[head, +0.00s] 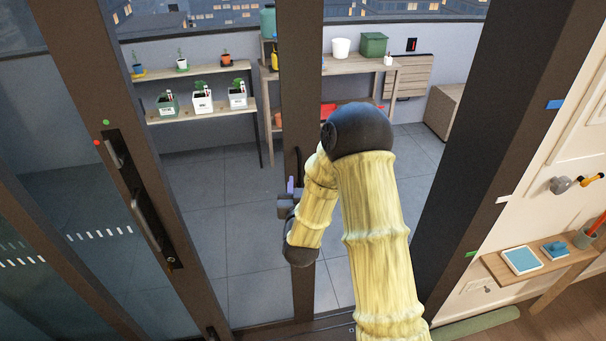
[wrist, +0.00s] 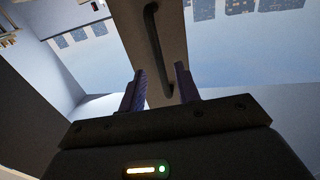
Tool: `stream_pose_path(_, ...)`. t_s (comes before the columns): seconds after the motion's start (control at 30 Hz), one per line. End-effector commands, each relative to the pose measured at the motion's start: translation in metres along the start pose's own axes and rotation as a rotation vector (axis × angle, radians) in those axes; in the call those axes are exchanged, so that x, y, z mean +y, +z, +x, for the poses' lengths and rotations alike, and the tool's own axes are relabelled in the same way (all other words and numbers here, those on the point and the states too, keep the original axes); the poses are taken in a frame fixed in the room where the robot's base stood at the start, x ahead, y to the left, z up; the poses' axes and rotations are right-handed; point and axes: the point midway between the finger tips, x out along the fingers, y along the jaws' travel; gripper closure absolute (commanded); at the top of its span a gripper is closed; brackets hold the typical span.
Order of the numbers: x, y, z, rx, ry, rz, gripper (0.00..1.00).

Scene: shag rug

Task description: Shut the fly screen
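The fly screen's dark upright stile (head: 302,80) stands in the middle of the head view; its mesh is hard to make out. A dark bar handle (wrist: 152,30) is on the stile in the wrist view, running down between my fingers. My gripper (head: 290,186) is at the handle in the head view, partly hidden by my arm. In the wrist view my gripper (wrist: 160,88) has its two purple fingers apart, one on each side of the handle's lower end. I cannot tell whether either finger touches it.
A glass door with a dark stile (head: 140,190) and its own handle stands at left. A dark jamb (head: 490,130) is at right, beside a wall with a small wooden shelf (head: 535,262). Beyond are a plant shelf (head: 205,112), a bench (head: 345,68) and clear tiled floor.

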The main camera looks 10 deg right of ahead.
Motion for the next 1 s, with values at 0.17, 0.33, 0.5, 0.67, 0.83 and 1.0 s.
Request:
stream_pose_path(0.17,0.001,-0.002,0.024,0.001,0.002,0.001,0.68)
stream_pose_path(0.33,0.001,0.0,0.031,0.0,0.001,0.0,0.68)
stream_pose_path(0.5,0.0,0.001,0.03,0.0,0.0,0.0,0.68)
stream_pose_path(0.67,0.0,0.0,0.03,0.0,0.0,0.0,0.91)
stream_pose_path(0.83,0.001,0.0,0.03,0.0,0.001,0.0,1.0)
stream_pose_path(1.0,0.001,0.0,0.03,0.001,0.0,0.0,1.0)
